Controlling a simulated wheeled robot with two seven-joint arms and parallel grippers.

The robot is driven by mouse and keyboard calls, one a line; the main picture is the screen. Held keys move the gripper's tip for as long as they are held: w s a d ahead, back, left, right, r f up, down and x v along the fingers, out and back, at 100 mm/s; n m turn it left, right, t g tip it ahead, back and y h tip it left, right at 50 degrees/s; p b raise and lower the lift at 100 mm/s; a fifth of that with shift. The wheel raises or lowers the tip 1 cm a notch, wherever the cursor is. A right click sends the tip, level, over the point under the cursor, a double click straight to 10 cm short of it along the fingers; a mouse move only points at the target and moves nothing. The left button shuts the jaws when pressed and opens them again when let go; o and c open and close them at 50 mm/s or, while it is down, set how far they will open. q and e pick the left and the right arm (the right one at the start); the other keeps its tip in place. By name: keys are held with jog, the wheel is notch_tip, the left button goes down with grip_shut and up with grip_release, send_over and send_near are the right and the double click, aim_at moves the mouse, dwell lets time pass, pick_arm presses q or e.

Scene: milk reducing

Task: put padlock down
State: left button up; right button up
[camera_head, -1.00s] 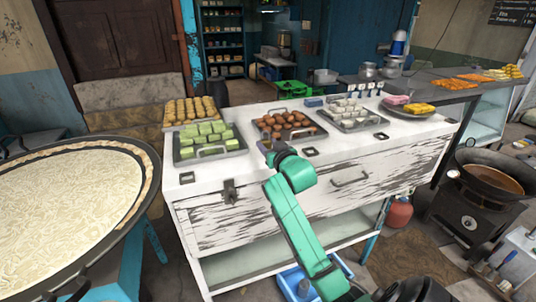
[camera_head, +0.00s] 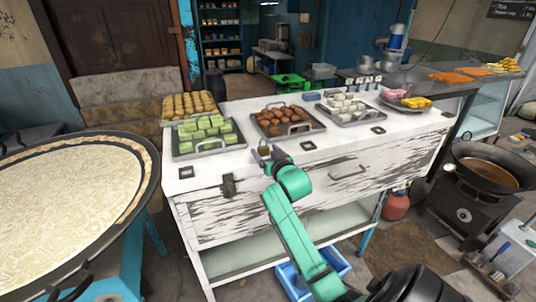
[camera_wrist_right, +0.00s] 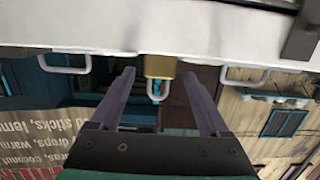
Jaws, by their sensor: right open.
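My right gripper (camera_head: 266,154) is at the counter's front part. Its two fingers are spread, one on each side of the padlock with a gap to both, as the right wrist view (camera_wrist_right: 159,76) shows. My left gripper is not in view.
Trays of green sweets (camera_head: 207,135), brown balls (camera_head: 287,120) and white pieces (camera_head: 350,108) stand behind and beside the padlock. A latch (camera_head: 229,186) hangs on the counter's front. A wide pan (camera_head: 70,200) is at the left. Bare counter lies left and right of my gripper.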

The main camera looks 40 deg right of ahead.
jog(key=shift+s, duration=0.25)
jog(key=b+v, duration=0.3)
jog(key=v, duration=0.8)
jog(key=s+a+f+n+g+y, duration=0.1)
jog(key=a+f+g+y, duration=0.15)
jog(key=f, duration=1.55)
jog(key=s+a+f+n+g+y, duration=0.15)
jog(key=a+f+g, duration=0.25)
jog(key=f, duration=1.4)
jog(key=s+a+f+n+g, duration=0.1)
jog(key=s+a+f+g, duration=0.1)
jog(key=s+f, duration=0.5)
jog(key=s+a+f+n+g, duration=0.1)
jog(key=s+a+f+g, duration=0.2)
jog(key=f, duration=0.5)
jog(key=s+f+g+b, duration=0.1)
jog(key=s+f, duration=0.3)
jog(key=s, duration=0.3)
jog(key=s+a+f+n+g+b, duration=0.1)
jog(key=s+f, duration=0.4)
jog(key=s, duration=0.3)
jog(key=s+a+f+g+y+b, duration=0.1)
jog(key=s+f, duration=0.3)
jog(key=s, duration=0.3)
jog(key=shift+s+a+f+n+b, duration=0.25)
jog(key=shift+s+f+n+b, duration=0.05)
jog(key=shift+s+n+b, duration=0.1)
